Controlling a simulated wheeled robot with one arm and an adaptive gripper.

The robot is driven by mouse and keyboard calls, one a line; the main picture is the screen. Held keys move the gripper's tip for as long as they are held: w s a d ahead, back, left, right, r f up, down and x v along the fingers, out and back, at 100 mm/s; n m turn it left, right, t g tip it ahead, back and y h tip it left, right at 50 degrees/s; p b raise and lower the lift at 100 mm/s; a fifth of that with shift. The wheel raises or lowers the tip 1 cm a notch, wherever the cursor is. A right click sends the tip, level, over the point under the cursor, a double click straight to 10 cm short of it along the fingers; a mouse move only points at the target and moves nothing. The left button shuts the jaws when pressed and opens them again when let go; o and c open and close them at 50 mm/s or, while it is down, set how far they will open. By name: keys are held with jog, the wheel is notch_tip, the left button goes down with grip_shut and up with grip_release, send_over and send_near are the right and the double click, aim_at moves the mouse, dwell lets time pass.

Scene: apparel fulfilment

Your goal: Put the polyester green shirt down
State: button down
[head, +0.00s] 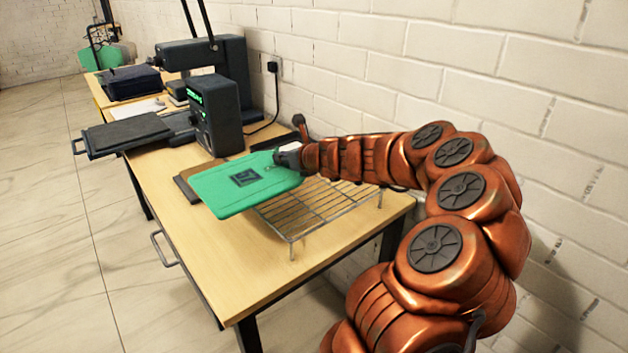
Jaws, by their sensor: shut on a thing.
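The green shirt (225,192) is a flat folded piece with a dark square print on its face. My gripper (287,158) is shut on the shirt's far right edge. The shirt extends to the left from the gripper, over the left part of a wire rack (312,208) and a dark flat item (186,188). I cannot tell whether the shirt touches the rack. The fingertips are small and partly hidden.
The wire rack stands on the wooden table (240,270), whose front part is clear. A heat press with a dark platen (125,133) and a control box (215,117) stands behind. A white brick wall (400,60) runs along the right. Another green item (98,57) is far back.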

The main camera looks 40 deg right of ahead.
jog(key=s+d, duration=0.1)
jog(key=d, duration=0.4)
jog(key=s+d+f, duration=0.1)
jog(key=s+d, duration=0.1)
jog(key=d, duration=0.2)
jog(key=s+d+p, duration=0.1)
jog(key=d, duration=0.4)
jog(key=shift+s+d+f, duration=0.2)
jog(key=shift+s+d, duration=0.15)
jog(key=shift+s, duration=0.05)
jog(key=shift+f, duration=1.8)
jog(key=c, duration=1.2)
grip_release()
jog(key=shift+v, duration=6.05)
